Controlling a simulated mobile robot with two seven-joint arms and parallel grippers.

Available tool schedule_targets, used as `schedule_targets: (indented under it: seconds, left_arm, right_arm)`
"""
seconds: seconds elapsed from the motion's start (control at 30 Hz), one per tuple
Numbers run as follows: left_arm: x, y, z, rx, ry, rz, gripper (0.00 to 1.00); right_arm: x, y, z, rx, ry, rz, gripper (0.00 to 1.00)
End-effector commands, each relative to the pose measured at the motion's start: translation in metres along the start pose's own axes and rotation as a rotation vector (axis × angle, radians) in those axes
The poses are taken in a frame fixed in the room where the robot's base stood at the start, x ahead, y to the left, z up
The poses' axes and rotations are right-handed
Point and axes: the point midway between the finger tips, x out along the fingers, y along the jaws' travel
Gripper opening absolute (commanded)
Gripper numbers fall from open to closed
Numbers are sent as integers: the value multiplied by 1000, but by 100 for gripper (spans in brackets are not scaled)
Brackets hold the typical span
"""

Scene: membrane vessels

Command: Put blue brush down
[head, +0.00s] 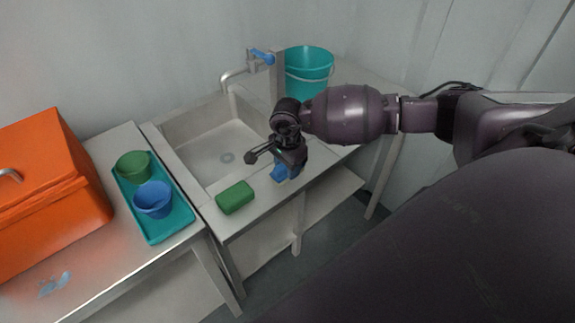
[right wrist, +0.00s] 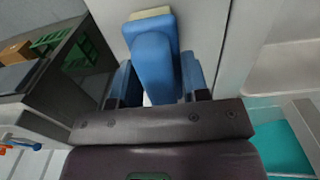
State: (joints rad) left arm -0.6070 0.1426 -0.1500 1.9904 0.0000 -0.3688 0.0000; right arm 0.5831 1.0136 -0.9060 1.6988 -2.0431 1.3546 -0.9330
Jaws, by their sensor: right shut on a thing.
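The blue brush (head: 280,173) shows below my right gripper (head: 288,170), over the front strip of the sink counter. In the right wrist view the brush (right wrist: 153,62), with a pale strip at its far end, sits between the two blue-lined fingers of my right gripper (right wrist: 155,88), which is shut on it. I cannot tell whether the brush touches the counter. My left gripper is not in view.
The sink basin (head: 212,150) is behind. A teal bucket (head: 308,75) and an orange box (head: 50,200) stand nearby.

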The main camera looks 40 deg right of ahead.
Motion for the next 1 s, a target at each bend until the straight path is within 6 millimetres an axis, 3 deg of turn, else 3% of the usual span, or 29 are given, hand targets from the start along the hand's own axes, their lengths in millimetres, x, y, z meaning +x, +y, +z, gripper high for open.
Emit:
schedule_targets:
  seconds: [0.27, 0.3, 0.43, 0.8, 1.0]
  left_arm:
    - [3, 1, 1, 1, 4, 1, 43]
    - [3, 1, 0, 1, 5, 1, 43]
    - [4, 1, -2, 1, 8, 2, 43]
    - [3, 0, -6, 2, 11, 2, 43]
    - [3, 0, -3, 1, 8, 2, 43]
  right_arm:
    - [3, 0, 0, 0, 0, 0, 20]
    - [2, 0, 0, 0, 0, 0, 46]
    - [2, 0, 0, 0, 0, -1, 66]
    - [-2, 0, 0, 0, 0, -1, 67]
    - [-28, -1, 0, -3, 1, -4, 67]
